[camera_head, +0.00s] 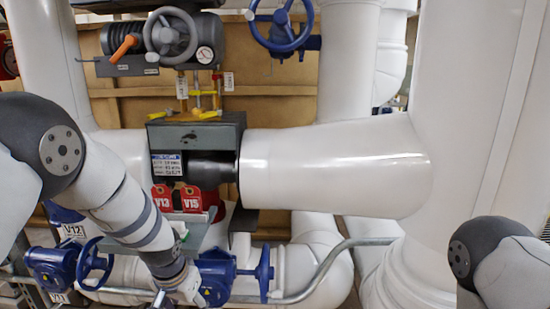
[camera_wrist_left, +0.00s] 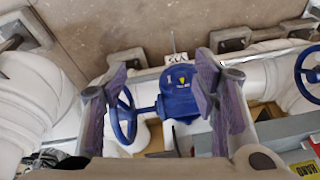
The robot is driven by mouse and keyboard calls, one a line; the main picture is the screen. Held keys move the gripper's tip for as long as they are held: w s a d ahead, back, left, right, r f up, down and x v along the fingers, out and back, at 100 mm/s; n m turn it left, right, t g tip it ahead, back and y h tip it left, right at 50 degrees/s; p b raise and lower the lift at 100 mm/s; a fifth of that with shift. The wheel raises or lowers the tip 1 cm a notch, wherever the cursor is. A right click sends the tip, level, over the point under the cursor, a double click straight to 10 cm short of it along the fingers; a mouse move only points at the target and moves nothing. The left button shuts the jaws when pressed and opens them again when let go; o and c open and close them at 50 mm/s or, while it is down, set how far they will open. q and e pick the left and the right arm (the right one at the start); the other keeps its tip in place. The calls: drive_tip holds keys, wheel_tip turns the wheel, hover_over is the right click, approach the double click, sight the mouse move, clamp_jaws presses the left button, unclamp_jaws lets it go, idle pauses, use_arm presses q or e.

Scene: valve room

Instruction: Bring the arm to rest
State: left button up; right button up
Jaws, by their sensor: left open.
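My left arm (camera_head: 125,205) comes in from the left in the head view and reaches down to the lower middle, in front of the pipes. Its fingers cannot be made out there. In the left wrist view my left gripper (camera_wrist_left: 162,95) is open, with its purple-padded fingers wide apart. A blue valve body (camera_wrist_left: 180,92) and its blue handwheel (camera_wrist_left: 123,118) show between and beyond the fingers. Nothing is seen held, and contact with the valve cannot be told. Part of my right arm (camera_head: 485,258) shows at the lower right; its gripper is out of view.
Large white pipes (camera_head: 335,170) fill the middle and right. Blue valves (camera_head: 215,275) stand low by the left wrist. Red tags (camera_head: 187,199) hang below a grey box (camera_head: 195,135). A grey tube rail (camera_head: 325,265) crosses low. An actuator with an orange lever (camera_head: 124,47) is above.

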use_arm(q)
drive_tip(key=s+a+f+n+g, duration=0.1)
drive_tip(key=s+f, duration=0.4)
drive_tip(key=s, duration=0.3)
drive_tip(key=s+f+g, duration=0.1)
drive_tip(key=s+f, duration=0.4)
drive_tip(key=s, duration=0.2)
drive_tip(key=s+a+f+n+g, duration=0.2)
drive_tip(key=s, duration=2.3)
drive_tip(key=shift+a, duration=0.15)
